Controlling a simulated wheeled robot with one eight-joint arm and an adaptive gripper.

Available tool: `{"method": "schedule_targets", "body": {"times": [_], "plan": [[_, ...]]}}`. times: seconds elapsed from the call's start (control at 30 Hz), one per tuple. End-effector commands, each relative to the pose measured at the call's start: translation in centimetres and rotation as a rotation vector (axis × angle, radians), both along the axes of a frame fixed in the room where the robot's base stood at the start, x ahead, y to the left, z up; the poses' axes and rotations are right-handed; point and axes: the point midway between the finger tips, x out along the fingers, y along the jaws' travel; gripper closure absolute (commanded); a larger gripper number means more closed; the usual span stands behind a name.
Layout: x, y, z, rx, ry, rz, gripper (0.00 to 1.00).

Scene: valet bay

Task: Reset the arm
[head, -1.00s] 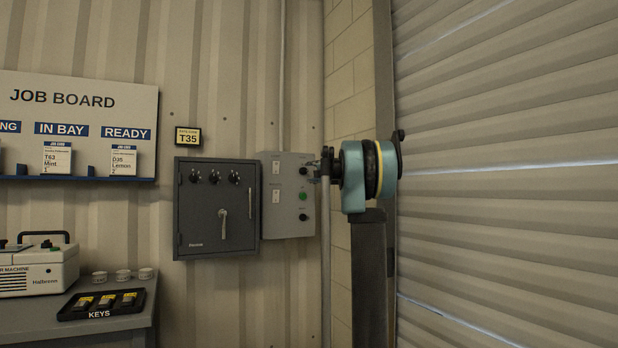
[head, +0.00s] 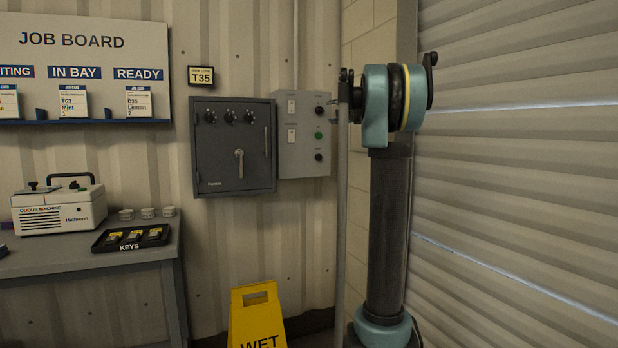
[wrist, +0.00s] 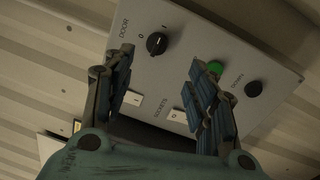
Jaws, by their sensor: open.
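My gripper (wrist: 161,57) is open and empty in the wrist view, its two blue-padded fingers apart in front of the grey control panel (wrist: 225,50). The panel has a black DOOR knob (wrist: 157,43), a green button (wrist: 215,67) partly behind the right finger, pale switches and another black knob (wrist: 253,89). In the head view my arm (head: 390,200) stands upright at the right, its teal joint near the top. The control panel (head: 302,160) is on the wall just left of it. The fingers are hard to make out there.
A dark safe (head: 222,170) with dials hangs left of the panel. A yellow WET sign (head: 256,312) stands on the floor below. A bench (head: 60,262) at left carries a machine (head: 60,212) and a key tray (head: 132,246). A ribbed shutter (head: 520,180) fills the right side.

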Motion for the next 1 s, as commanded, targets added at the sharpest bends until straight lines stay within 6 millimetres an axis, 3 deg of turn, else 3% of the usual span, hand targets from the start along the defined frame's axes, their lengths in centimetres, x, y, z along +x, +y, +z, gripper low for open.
{"method": "schedule_targets", "body": {"times": [0.17, 0.33, 0.47, 0.67, 1.0], "plan": [[-1.4, -0.7, -0.2, 0.063, 0.005, -0.060, 0.48], [-5.4, -2.8, -1.8, 0.240, 0.034, -0.218, 0.48], [-9.3, -4.9, -4.7, 0.395, 0.081, -0.355, 0.48], [-16.3, -7.2, -11.3, 0.626, 0.184, -0.556, 0.48], [-29.6, -7.4, -26.7, 0.974, 0.455, -0.855, 0.48]]}}
